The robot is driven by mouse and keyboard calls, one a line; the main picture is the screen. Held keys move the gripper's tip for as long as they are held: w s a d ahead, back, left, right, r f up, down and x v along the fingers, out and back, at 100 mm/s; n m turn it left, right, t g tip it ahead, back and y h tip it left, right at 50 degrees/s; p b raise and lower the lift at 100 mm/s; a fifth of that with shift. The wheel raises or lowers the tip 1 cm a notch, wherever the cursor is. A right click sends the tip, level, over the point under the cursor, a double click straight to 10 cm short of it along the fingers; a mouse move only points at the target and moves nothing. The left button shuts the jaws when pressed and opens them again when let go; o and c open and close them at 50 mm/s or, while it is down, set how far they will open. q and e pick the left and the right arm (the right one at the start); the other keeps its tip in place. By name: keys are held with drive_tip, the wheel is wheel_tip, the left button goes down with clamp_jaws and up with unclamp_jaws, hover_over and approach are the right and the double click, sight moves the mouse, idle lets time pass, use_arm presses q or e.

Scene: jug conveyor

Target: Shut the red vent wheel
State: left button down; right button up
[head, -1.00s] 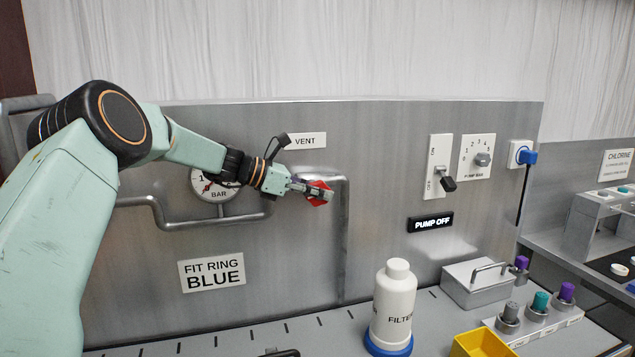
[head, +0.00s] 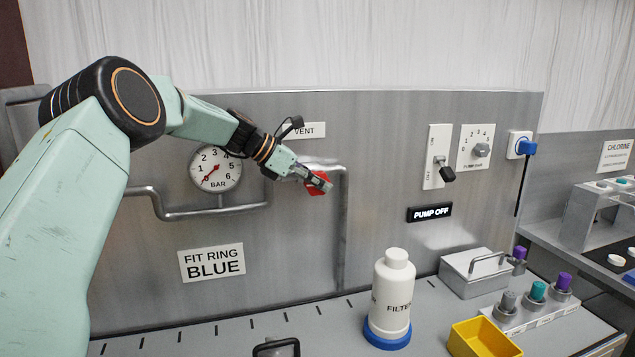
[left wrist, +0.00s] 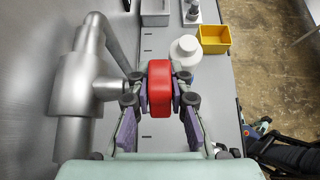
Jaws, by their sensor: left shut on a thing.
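The red vent wheel (head: 318,184) sits on the pipe at the back panel, below the VENT label (head: 306,130). My left gripper (head: 314,182) is at the wheel, with its fingers on either side of it. In the left wrist view the red wheel (left wrist: 160,88) lies between the two finger pads, and the gripper is shut on it. The wheel's stem meets the grey pipe (left wrist: 88,90) at the left of that view. The fingers hide part of the wheel in the head view.
A pressure gauge (head: 216,169) and a bent pipe (head: 190,212) are on the panel beside my left arm. A white filter bottle (head: 393,290) with a blue ring base stands on the counter. A yellow bin (head: 482,338) and a lidded metal box (head: 474,272) are to its right.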

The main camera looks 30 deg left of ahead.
use_arm(q)
drive_tip(key=c, duration=1.6)
unclamp_jaws()
drive_tip(key=shift+r, duration=0.1)
drive_tip(key=shift+o, duration=0.4)
drive_tip(key=shift+w, duration=0.1)
drive_tip(key=v, duration=1.1)
drive_tip(key=shift+s+a+r, duration=0.15)
drive_tip(key=shift+s+r, duration=0.05)
drive_tip(key=shift+r, duration=0.05)
